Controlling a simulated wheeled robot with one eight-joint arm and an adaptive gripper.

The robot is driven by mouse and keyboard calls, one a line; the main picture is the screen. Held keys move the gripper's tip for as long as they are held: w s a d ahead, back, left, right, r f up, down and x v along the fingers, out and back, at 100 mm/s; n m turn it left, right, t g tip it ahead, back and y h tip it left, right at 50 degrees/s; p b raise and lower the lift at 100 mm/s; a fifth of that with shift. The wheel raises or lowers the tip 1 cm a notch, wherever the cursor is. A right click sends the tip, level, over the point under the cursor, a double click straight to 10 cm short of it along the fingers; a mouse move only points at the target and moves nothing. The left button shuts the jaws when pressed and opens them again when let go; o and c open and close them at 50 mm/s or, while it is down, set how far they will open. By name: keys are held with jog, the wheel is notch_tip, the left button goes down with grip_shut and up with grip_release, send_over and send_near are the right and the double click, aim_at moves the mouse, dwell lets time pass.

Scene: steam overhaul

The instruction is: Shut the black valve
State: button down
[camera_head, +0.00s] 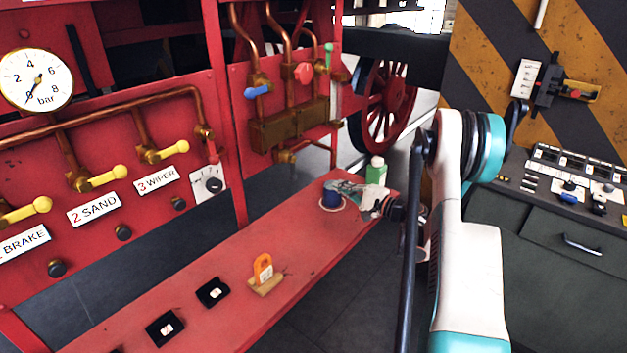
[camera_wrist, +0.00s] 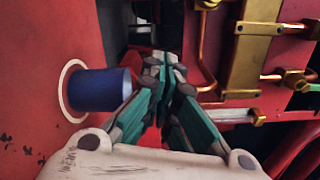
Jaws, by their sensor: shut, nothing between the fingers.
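I cannot tell for certain which part is the black valve. Small black knobs (camera_head: 123,232) sit below the yellow levers on the red panel, and a black dial (camera_head: 213,185) sits on a white plate. The brass valve block (camera_head: 290,126) carries a blue lever (camera_head: 257,91), a red knob (camera_head: 303,72) and a green lever (camera_head: 328,55); part of the block shows in the wrist view (camera_wrist: 255,45). My gripper (camera_head: 336,186) is over the far end of the red shelf, beside a blue cup (camera_head: 331,201). In the wrist view its fingers (camera_wrist: 166,62) are together and empty.
A pressure gauge (camera_head: 36,78) is at the upper left. A grey console (camera_head: 570,195) stands right of my arm.

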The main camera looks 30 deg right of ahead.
aim_at(293, 169)
jog(key=w+a+r+b, duration=0.1)
jog(key=w+a+b, duration=0.2)
jog(key=w+a, duration=0.4)
jog(key=shift+b+x, duration=0.3)
jog(key=shift+x, duration=0.55)
jog(key=shift+w, duration=0.1)
